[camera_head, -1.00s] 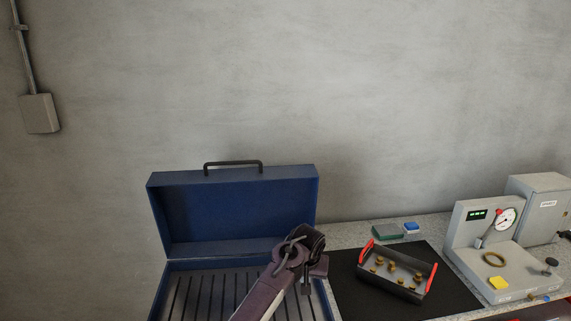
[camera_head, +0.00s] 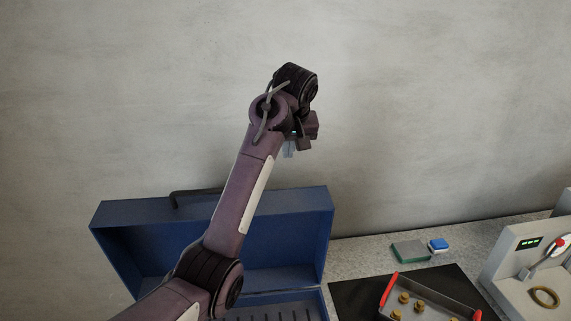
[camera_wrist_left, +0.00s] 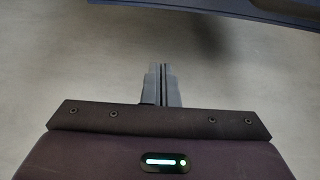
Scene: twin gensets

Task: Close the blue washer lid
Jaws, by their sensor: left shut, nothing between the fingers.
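The blue washer (camera_head: 305,217) stands at the lower left of the head view with its lid raised upright. A dark bar handle (camera_head: 190,193) sits on the lid's top edge, partly hidden by my left arm. My left arm crosses in front of the open lid. My left gripper (camera_head: 290,150) is above the lid's top edge, near the wall, mostly hidden behind the wrist. In the left wrist view its fingers (camera_wrist_left: 164,80) are together and empty. A dark blue edge (camera_wrist_left: 220,10) crosses the top of that view, apart from the fingers. My right gripper is not in view.
Right of the washer, a tray with red handles (camera_head: 388,291) holds several brass parts on a black mat (camera_head: 350,290). Green and blue blocks (camera_head: 438,245) lie behind it. A grey gauge device (camera_head: 510,260) stands at the right. A bare wall (camera_head: 430,120) is behind.

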